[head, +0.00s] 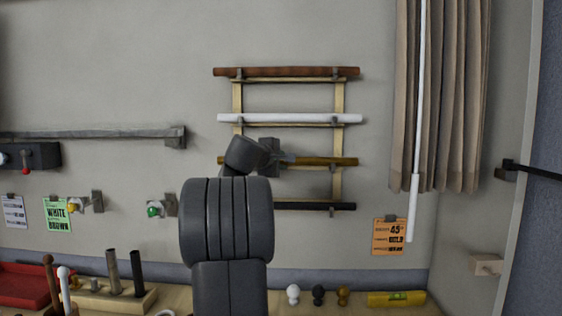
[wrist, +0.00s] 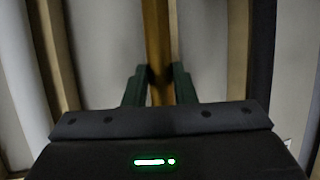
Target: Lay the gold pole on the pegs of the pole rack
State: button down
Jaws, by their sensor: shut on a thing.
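The gold pole (head: 340,161) is level in front of the pole rack (head: 338,98), between the white pole (head: 290,118) above and the black pole (head: 315,206) below. My gripper (head: 288,158) is shut on the gold pole near its middle; my arm hides part of its left half. In the wrist view the gold pole (wrist: 157,40) runs between the two dark fingers (wrist: 159,84). The pole's right part lines up with a peg of the right upright. I cannot tell whether its weight rests on the pegs.
A brown pole (head: 290,72) lies on the rack's top pegs. A beige curtain (head: 450,100) with a white rod (head: 414,205) hangs to the right. An orange card (head: 388,238) is on the wall. Below, the table holds several knobs and a yellow level (head: 396,299).

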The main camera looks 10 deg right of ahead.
dwell(0.3)
jog(key=c, duration=1.1)
grip_release()
jog(key=shift+f, duration=0.1)
jog(key=shift+s+a, duration=0.1)
jog(key=shift+s, duration=0.05)
jog(key=b+v, duration=0.2)
jog(key=v, duration=1.1)
jog(key=shift+s+b, duration=0.25)
jog(key=shift+b, duration=0.05)
